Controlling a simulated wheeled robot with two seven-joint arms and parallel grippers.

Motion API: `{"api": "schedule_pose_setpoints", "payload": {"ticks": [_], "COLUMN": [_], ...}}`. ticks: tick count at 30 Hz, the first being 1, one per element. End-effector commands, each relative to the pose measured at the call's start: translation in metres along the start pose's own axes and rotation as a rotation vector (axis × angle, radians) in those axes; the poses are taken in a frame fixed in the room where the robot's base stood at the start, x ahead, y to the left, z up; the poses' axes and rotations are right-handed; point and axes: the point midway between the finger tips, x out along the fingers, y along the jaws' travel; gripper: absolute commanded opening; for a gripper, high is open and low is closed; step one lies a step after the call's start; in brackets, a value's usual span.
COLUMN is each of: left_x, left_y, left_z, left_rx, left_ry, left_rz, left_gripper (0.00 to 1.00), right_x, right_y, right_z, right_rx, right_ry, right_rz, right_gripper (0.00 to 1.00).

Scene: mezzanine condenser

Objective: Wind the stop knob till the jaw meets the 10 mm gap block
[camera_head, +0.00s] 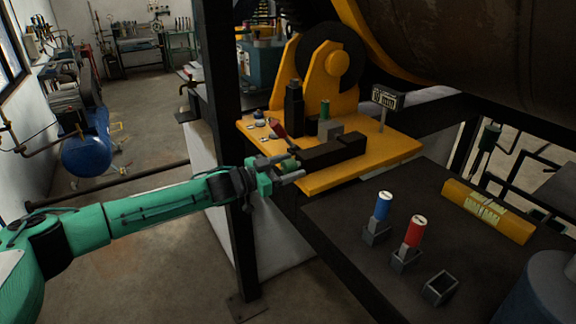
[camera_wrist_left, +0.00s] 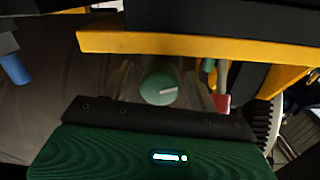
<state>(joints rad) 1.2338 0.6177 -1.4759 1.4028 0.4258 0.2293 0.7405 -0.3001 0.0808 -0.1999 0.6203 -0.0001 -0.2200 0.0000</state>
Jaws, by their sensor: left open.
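The green stop knob (camera_head: 290,163) is at the near end of a black slide (camera_head: 332,151) on the yellow bench plate (camera_head: 398,152). My left gripper (camera_head: 286,169) is open, with its fingers on either side of the knob. In the left wrist view the round knob (camera_wrist_left: 160,82) has a white mark and lies between the fingers (camera_wrist_left: 161,88), with apparent gaps beside it. A green-handled block (camera_head: 325,109) stands by a grey block (camera_head: 330,128) on the plate; I cannot read its size or tell whether the jaw touches it. My right gripper is out of view.
On the dark table stand a blue-topped block (camera_head: 383,206) and a red-topped block (camera_head: 414,232) in holders, an empty holder (camera_head: 440,287) and a yellow case (camera_head: 488,212). A small display (camera_head: 385,97) stands behind the plate. A black post (camera_head: 232,150) rises beside my left arm.

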Motion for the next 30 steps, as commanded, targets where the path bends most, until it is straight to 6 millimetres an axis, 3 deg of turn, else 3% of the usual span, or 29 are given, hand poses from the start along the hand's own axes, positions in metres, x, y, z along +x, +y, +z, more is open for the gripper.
{"api": "schedule_pose_setpoints", "payload": {"ticks": [5,12,17,30], "left_x": [-0.0001,-0.0003,-0.0003,-0.0002], "left_y": [-0.0001,-0.0001,0.0002,0.0006], "left_z": [0.0004,0.0004,0.0005,0.0007], "left_rx": [0.000,0.000,0.023,0.370], "left_ry": [0.000,0.000,-0.001,-0.010], "left_rz": [0.000,0.000,0.000,0.002], "left_gripper": [0.59,0.16,0.15,0.15], "right_x": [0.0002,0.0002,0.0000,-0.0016], "right_y": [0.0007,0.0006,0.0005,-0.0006], "right_z": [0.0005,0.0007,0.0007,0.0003], "right_rx": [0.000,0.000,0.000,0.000], "right_ry": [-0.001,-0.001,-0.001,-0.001], "right_rz": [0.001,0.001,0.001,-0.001], "right_gripper": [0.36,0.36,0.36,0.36]}}
